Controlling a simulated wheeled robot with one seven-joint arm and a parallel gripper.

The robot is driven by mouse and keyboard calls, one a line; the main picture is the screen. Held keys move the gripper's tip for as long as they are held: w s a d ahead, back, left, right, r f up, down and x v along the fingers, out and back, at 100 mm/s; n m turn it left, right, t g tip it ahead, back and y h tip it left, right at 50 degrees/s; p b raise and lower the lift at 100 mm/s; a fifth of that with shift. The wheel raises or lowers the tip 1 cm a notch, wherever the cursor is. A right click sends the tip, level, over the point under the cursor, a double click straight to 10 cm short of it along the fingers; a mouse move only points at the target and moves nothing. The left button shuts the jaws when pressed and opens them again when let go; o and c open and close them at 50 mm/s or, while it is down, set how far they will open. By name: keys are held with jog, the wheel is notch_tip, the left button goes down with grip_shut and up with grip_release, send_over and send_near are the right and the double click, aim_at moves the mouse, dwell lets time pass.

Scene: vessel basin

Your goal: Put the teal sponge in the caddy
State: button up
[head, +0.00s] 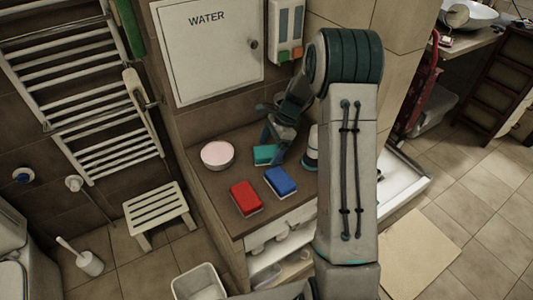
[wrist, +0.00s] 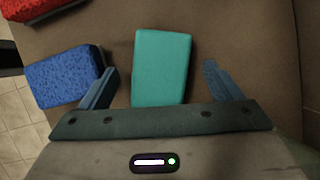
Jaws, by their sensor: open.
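The teal sponge (head: 264,154) lies on the brown counter, between the round bowl and my arm. In the wrist view the teal sponge (wrist: 161,66) lies between the two spread blue fingers of my gripper (wrist: 160,82), with a gap on each side. My gripper (head: 277,140) is open and points down at the sponge, holding nothing. The height of the fingertips above the counter is hard to tell. No container is clearly recognisable as the caddy; a white open bin (head: 200,283) stands at the bottom of the head view.
A blue sponge (head: 280,181) and a red sponge (head: 246,198) lie in front on the counter (head: 215,200). The blue sponge (wrist: 64,77) is close to the left finger. A bowl with pink contents (head: 217,154) stands left. A white bottle-like object (head: 311,148) stands right, partly hidden.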

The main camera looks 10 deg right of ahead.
jog(key=shift+x, duration=0.95)
jog(key=shift+c, duration=0.3)
jog(key=c, duration=1.1)
